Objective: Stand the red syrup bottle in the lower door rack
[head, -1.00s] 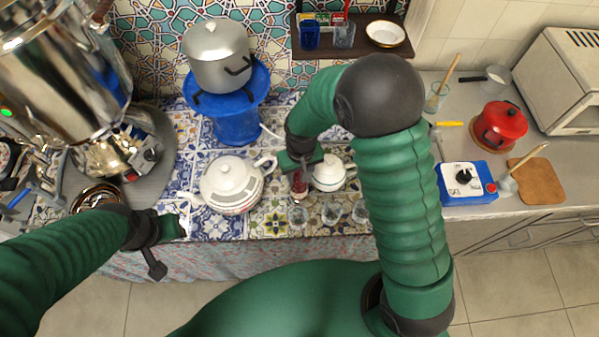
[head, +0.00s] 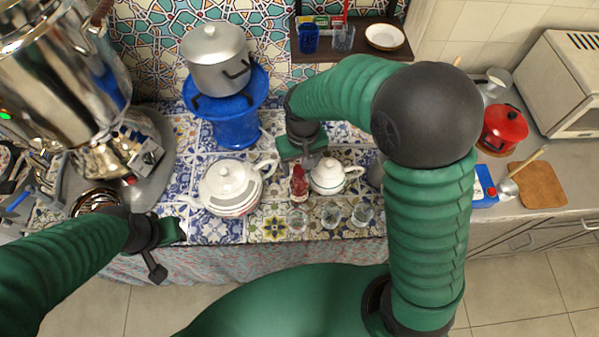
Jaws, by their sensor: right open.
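The red syrup bottle (head: 299,184) stands upright on the tiled counter, between the large white teapot and a smaller white teapot. My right gripper (head: 304,160) is open, just behind the bottle in the picture, with nothing visible in it. I cannot tell whether a finger touches the bottle. My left gripper (head: 176,230) is over the counter's front edge, left of the large teapot; its jaws do not show clearly. No door rack is in view.
The large white teapot (head: 231,188) and small white teapot (head: 329,177) flank the bottle. Clear glasses (head: 331,215) stand in front. A blue stove (head: 236,122) with a pot is behind. The samovar (head: 62,75) fills the left. My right arm hides part of the right counter.

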